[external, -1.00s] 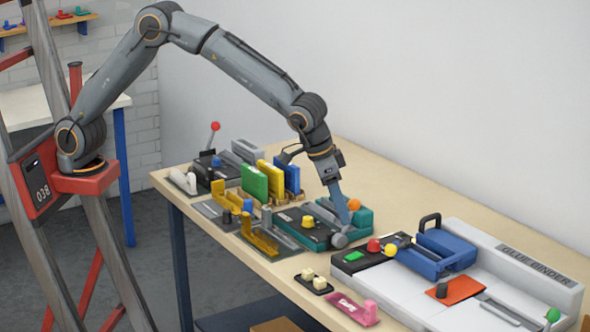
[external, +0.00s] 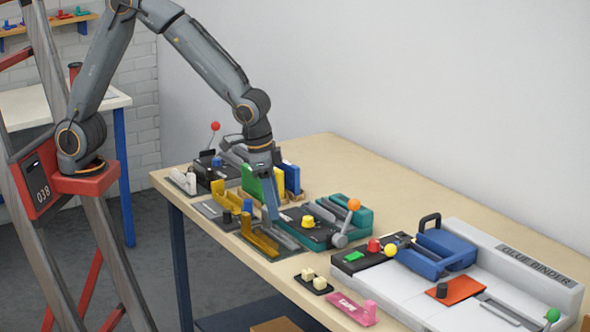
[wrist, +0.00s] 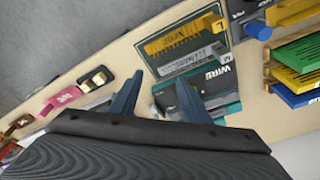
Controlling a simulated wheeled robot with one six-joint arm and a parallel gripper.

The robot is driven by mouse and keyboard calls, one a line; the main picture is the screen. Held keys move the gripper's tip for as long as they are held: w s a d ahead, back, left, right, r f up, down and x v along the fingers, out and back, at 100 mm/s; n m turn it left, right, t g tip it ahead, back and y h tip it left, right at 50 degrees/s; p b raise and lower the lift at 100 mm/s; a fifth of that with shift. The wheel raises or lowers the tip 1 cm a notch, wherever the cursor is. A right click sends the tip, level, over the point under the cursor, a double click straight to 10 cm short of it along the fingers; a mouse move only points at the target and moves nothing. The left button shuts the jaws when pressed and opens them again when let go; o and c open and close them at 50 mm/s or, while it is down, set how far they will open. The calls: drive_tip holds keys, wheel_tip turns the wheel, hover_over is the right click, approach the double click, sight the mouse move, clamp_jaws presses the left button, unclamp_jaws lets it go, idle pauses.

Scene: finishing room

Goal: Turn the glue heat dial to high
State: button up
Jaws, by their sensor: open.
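The white machine marked GLUE BINDER (external: 408,309) stands at the right of the bench. Its dark panel (external: 345,265) carries a red knob (external: 374,245), a yellow knob (external: 390,250) and a green piece (external: 354,256). An orange plate (external: 466,286) with a dark knob (external: 441,290) lies further right. I cannot tell which of these is the heat dial, and no setting is readable. My gripper (external: 272,214) is open and empty, left of the machine, over the area between the yellow tool and the teal wire unit. The wrist view shows its two fingers (wrist: 158,97) apart.
A teal wire unit (external: 350,223) with an orange-balled lever (external: 353,205) stands right of my gripper. A yellow tool (external: 259,240) lies close beneath. Green and yellow blocks (external: 253,184) stand behind. A pink tape piece (external: 357,313) lies at the front edge. The bench's back right is clear.

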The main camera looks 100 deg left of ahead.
drive_tip(key=shift+s+a+f, duration=0.15)
drive_tip(key=shift+s, duration=0.8)
drive_tip(key=shift+s+a+f, duration=0.1)
drive_tip(key=shift+s+a, duration=0.05)
drive_tip(key=shift+s, duration=0.75)
drive_tip(key=shift+s+a+f, duration=0.15)
drive_tip(key=shift+s, duration=0.8)
drive_tip(key=s+f+m, duration=0.1)
drive_tip(key=s, duration=0.7)
drive_tip(key=s+a+f+g, duration=0.1)
drive_tip(key=s, duration=0.8)
drive_tip(key=shift+a+f+m+h, duration=0.25)
drive_tip(key=shift+f+m+h, duration=0.15)
